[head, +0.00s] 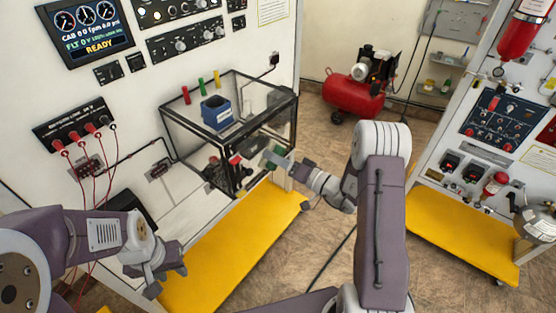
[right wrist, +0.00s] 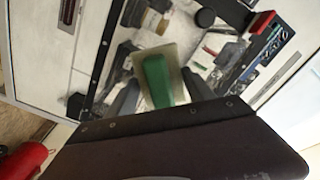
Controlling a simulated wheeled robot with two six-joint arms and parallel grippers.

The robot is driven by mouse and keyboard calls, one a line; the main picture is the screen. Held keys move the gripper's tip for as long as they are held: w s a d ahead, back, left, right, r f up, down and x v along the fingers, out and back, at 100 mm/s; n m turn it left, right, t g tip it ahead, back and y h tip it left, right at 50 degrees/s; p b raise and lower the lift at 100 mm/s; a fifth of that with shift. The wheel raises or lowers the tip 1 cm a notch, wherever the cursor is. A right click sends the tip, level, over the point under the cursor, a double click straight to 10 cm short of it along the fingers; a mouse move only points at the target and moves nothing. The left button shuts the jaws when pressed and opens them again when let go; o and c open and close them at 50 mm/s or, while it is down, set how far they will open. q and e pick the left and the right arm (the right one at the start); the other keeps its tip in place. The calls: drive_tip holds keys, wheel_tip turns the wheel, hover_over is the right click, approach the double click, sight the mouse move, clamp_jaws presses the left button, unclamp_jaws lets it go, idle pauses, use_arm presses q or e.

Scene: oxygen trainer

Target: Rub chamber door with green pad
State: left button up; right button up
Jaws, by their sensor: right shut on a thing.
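The chamber (head: 205,140) is a clear box with a black frame on the front of the left trainer panel. Its clear door (head: 262,132) appears to be the side facing my right arm. My right gripper (head: 284,164) is shut on the green pad (head: 272,156), close in front of the door. In the right wrist view the pad shows as a pale square with a green grip (right wrist: 157,82) between the fingers. Whether the pad touches the door is unclear. My left gripper (head: 168,279) looks open and empty, low at the left, away from the chamber.
A yellow shelf (head: 225,250) lies below. Red cables (head: 75,165) hang at the left. A red compressor (head: 355,97) stands behind on open floor.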

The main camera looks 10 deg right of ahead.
drive_tip(key=shift+w+a+b, duration=0.3)
drive_tip(key=shift+w+a, duration=0.05)
drive_tip(key=shift+w, duration=0.15)
